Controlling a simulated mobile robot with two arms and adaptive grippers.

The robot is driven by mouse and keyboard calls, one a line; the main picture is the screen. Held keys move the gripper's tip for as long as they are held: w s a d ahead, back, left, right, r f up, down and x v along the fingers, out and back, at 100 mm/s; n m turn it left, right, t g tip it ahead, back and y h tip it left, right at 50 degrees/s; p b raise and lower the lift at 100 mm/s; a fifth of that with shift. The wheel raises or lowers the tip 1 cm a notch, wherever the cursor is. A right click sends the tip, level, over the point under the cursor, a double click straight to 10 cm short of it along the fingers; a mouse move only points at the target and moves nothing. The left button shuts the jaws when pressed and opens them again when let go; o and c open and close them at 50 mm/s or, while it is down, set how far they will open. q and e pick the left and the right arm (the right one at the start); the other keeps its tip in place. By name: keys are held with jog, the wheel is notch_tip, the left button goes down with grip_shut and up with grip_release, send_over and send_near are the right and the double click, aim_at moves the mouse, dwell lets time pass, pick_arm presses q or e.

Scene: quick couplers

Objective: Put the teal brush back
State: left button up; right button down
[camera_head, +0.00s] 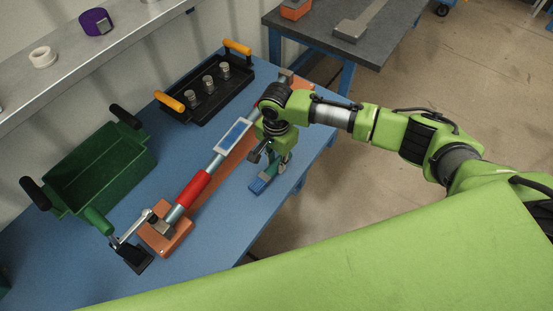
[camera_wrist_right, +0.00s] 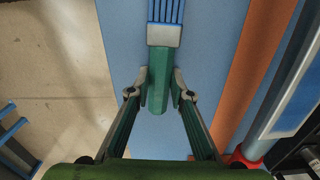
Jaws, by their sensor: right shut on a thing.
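The teal brush has a teal handle (camera_wrist_right: 160,72), a grey ferrule (camera_wrist_right: 163,35) and blue bristles (camera_wrist_right: 166,10). In the head view the brush (camera_head: 262,181) is at the table's front right edge, below my right gripper (camera_head: 281,164). My right gripper (camera_wrist_right: 160,86) is shut on the teal handle, with one finger on each side. The gripper partly hides the handle in the head view. I cannot tell whether the brush touches the table. My left gripper is not in view.
A long bar with a red sleeve (camera_head: 194,189) lies on an orange base beside the brush. A toggle clamp (camera_head: 130,250) stands at its near end. A green bin (camera_head: 84,176) and a black tray with metal couplers (camera_head: 185,112) stand behind. Another table (camera_head: 385,48) is at the back.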

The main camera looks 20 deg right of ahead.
jog(key=c, duration=1.8)
grip_release()
jog(key=shift+c, duration=0.2)
jog(key=shift+f, duration=0.1)
